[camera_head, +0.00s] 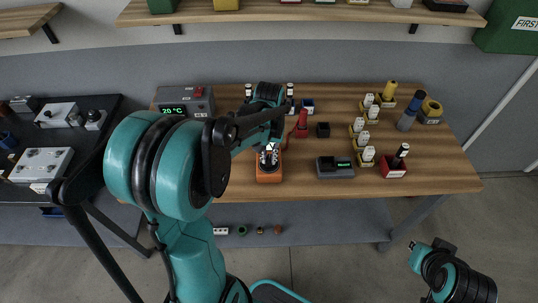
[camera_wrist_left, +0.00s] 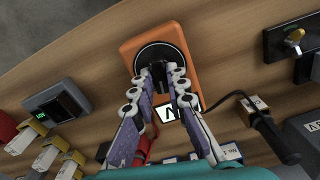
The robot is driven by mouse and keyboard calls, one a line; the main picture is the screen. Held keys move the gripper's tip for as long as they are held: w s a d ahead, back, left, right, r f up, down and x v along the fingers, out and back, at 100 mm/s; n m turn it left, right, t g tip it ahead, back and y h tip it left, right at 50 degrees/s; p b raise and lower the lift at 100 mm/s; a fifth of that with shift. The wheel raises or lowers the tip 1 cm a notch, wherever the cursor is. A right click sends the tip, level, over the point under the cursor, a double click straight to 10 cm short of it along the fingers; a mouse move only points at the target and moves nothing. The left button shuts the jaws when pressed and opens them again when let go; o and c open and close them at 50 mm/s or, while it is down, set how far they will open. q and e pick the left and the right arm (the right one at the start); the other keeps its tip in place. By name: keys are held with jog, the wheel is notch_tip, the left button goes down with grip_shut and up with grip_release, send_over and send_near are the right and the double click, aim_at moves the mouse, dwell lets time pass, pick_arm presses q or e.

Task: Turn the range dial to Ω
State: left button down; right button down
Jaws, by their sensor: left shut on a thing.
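An orange meter (camera_head: 269,177) lies on the wooden bench and also shows in the left wrist view (camera_wrist_left: 177,45). Its round black dial (camera_wrist_left: 153,55) faces the wrist camera, with a raised knob at its middle. My left gripper (camera_head: 268,157) reaches down over the meter. In the left wrist view its fingers (camera_wrist_left: 158,78) are closed on the knob, one on either side. A white label with a V-like mark (camera_wrist_left: 166,115) is partly covered by the fingers. I cannot make out an Ω mark or the dial's pointer. Only part of my right arm shows at the lower right.
A dark box with a green display (camera_head: 335,167) stands right of the meter. A grey box reading 20 °C (camera_head: 186,101) stands at the bench's back left. Red probes (camera_head: 301,123) lie close behind the meter. The bench front between meter and display box is clear.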

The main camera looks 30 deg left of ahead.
aim_at(269, 159)
pick_arm(q)
jog(key=m, duration=0.4)
jog(key=shift+m, duration=0.3)
jog(key=shift+m+p, duration=0.45)
jog(key=shift+m, duration=2.05)
jog(key=c, duration=1.5)
grip_release()
jog(key=shift+r, duration=0.1)
notch_tip(269, 159, up, 12)
